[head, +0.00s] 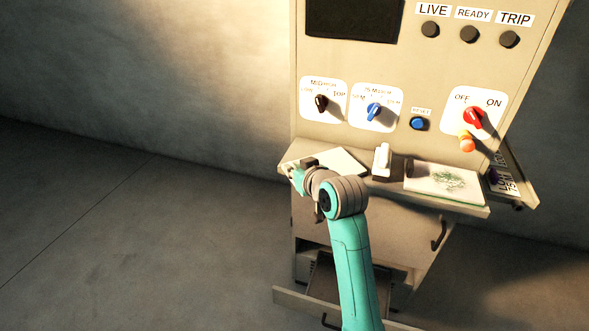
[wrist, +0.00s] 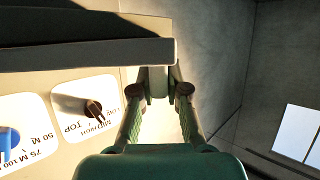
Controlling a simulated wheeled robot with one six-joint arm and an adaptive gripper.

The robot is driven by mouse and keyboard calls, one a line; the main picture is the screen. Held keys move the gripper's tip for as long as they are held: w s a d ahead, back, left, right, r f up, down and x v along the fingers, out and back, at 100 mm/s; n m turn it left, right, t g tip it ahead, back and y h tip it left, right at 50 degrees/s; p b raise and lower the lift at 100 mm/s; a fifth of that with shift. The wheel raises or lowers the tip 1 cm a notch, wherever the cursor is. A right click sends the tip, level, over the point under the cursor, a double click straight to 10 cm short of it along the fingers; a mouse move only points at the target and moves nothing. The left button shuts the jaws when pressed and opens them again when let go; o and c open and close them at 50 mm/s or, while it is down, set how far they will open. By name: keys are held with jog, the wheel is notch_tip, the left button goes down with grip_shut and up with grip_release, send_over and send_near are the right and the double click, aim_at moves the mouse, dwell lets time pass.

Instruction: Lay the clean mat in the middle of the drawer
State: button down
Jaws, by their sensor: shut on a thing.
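The clean mat (head: 343,160) is a plain pale sheet at the left end of the cabinet's shelf in the head view. My gripper (head: 306,164) is at its left edge and is shut on it; the fingers also show in the wrist view (wrist: 159,82). The exact grip is partly hidden by my wrist, and the mat is hard to make out in the wrist view. The drawer (head: 300,303) is pulled out low at the cabinet's front. My arm covers part of it, and its inside is dark.
A second mat (head: 425,184) with green stains lies at the shelf's right. A dark holder (head: 388,174) with a white upright piece stands between the mats. Knobs and buttons line the panel above. A closed front with a handle (head: 439,236) is below the shelf. Floor at left is clear.

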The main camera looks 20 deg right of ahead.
jog(key=c, duration=1.2)
grip_release()
jog(key=shift+f, duration=0.1)
jog(key=shift+s, duration=0.15)
jog(key=v, duration=1.1)
jog(key=shift+s+r, duration=0.3)
jog(key=shift+r, duration=0.05)
jog(key=shift+f, duration=0.1)
